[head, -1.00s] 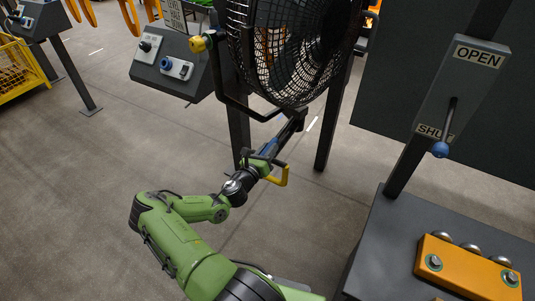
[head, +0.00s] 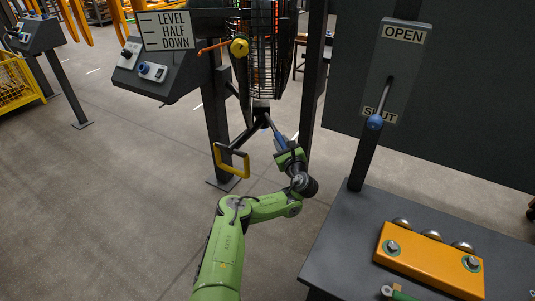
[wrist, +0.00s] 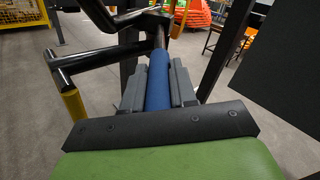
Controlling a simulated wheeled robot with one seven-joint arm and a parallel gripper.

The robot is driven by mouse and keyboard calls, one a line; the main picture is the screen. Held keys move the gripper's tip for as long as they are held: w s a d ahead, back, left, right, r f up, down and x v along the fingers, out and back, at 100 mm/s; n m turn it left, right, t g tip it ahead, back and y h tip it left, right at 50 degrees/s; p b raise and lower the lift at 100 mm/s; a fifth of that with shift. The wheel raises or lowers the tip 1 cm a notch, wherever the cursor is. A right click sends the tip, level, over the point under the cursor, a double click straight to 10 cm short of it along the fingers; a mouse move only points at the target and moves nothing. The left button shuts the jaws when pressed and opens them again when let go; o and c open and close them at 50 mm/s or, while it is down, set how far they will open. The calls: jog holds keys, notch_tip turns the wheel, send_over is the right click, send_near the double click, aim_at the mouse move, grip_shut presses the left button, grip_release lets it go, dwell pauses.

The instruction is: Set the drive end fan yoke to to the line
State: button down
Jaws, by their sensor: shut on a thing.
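The black caged fan (head: 275,62) is nearly edge-on at upper centre in the head view. A yellow pivot knob (head: 239,47) is beside it, with an orange pointer (head: 212,48) extending left, close to the lower edge of a sign marked LEVEL, HALF, DOWN (head: 178,31). Black bars below the fan carry a blue grip (wrist: 159,82) and a yellow handle (head: 232,162). My gripper (head: 281,143) is shut on the blue grip, whose sides lie between the dark fingers in the wrist view. The exact line the pointer meets is too small to tell.
A grey control box (head: 155,72) stands left of the fan. Stand posts rise either side. At right, an OPEN/SHUT lever (head: 385,100) is on a post above a dark table (head: 345,235) bearing an orange block (head: 430,262).

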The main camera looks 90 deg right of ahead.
jog(key=shift+s+d+r+n+t+y+b, duration=0.15)
jog(key=shift+s+n+t+b, duration=0.1)
jog(key=shift+s+t+b, duration=0.15)
jog(key=shift+s+d+f+n+t+y+b, duration=0.15)
jog(key=shift+s+n+t+b, duration=0.15)
jog(key=shift+s, duration=0.15)
jog(key=shift+r, duration=0.2)
jog(key=c, duration=0.9)
grip_release()
jog(key=shift+s+d+f, duration=0.15)
jog(key=shift+s, duration=0.05)
jog(key=p+v, duration=1.5)
jog(key=p, duration=0.6)
jog(key=shift+a, duration=0.4)
